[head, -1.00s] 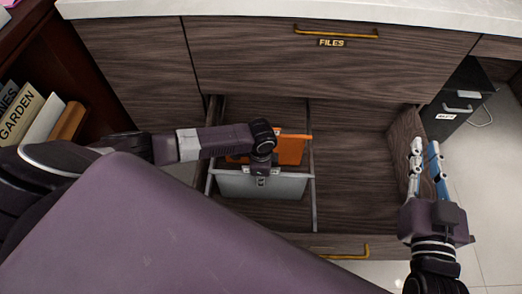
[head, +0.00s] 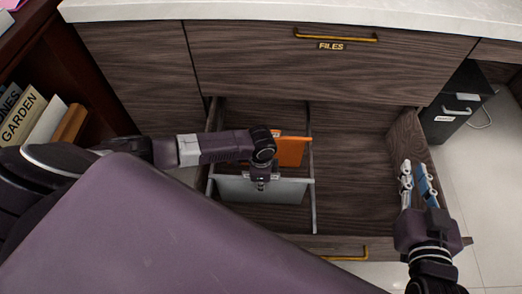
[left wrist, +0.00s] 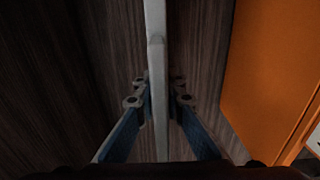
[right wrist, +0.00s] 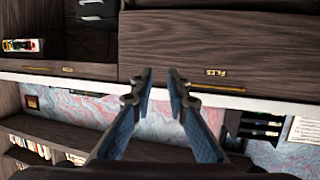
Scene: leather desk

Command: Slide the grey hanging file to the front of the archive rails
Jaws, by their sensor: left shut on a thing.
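The grey hanging file (head: 240,190) hangs across the archive rails (head: 313,210) in the open drawer, in front of the orange file. My left gripper (head: 261,183) is shut on the middle of its top edge. In the left wrist view, the fingers (left wrist: 160,102) stand on either side of the file's pale top edge (left wrist: 157,60). Part of the file's top is hidden by the gripper in the head view. My right gripper (head: 416,172) is at the drawer's right side, empty, with a gap between its fingertips, also seen in the right wrist view (right wrist: 162,78).
An orange file (head: 291,152) hangs on the rails behind the grey one. The drawer front with its gold handle (head: 346,254) is nearest me. The drawer's right part is bare. Above is the closed FILES drawer (head: 331,72).

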